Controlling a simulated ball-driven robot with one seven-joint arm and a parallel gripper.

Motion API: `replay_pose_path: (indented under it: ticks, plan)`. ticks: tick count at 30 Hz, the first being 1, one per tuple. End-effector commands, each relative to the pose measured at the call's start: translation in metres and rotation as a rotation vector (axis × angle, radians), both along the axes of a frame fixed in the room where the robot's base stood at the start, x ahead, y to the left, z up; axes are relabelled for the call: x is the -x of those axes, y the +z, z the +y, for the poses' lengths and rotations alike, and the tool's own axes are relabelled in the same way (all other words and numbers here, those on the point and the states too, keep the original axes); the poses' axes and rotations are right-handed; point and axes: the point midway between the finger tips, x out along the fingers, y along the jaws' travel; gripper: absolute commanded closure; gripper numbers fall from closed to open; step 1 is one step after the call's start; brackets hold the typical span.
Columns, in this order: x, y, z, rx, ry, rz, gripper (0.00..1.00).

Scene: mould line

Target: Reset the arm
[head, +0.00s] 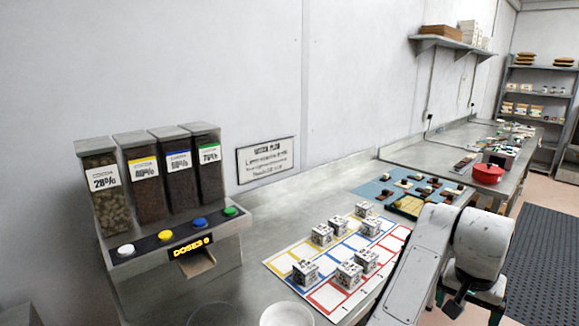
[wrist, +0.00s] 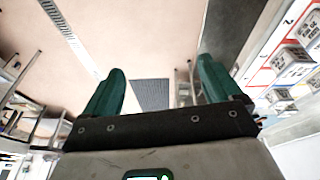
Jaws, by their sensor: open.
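My gripper (wrist: 162,84) shows in the wrist view with its two green fingers spread wide apart and nothing between them. Beyond the fingers are the pale floor and a dark grey mat. In the head view my arm reaches in at the lower right, beside the front edge of the steel counter (head: 262,222). The gripper's fingers cannot be made out in the head view.
A dispenser (head: 170,250) with several bins and coloured buttons stands at the left. Several printed white blocks (head: 305,271) sit on a board with coloured squares (head: 332,298). A blue mat (head: 372,188) with dark pieces and a red pot (head: 487,174) lie farther back.

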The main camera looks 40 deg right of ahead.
Motion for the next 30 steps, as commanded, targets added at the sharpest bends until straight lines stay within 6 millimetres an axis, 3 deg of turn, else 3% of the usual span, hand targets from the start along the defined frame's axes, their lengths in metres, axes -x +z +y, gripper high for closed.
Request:
replay_pose_path:
  ticks: [8,14,17,22,30]
  plan:
    - [-0.007,-0.011,0.000,0.140,0.182,0.058,0.09]
    - [-0.021,-0.041,0.024,0.225,0.449,0.114,0.09]
    - [-0.026,-0.063,0.047,0.232,0.596,0.135,0.09]
    - [-0.023,-0.113,0.104,0.179,0.850,0.157,0.09]
    - [0.025,-0.190,0.221,-0.041,1.193,0.154,0.09]
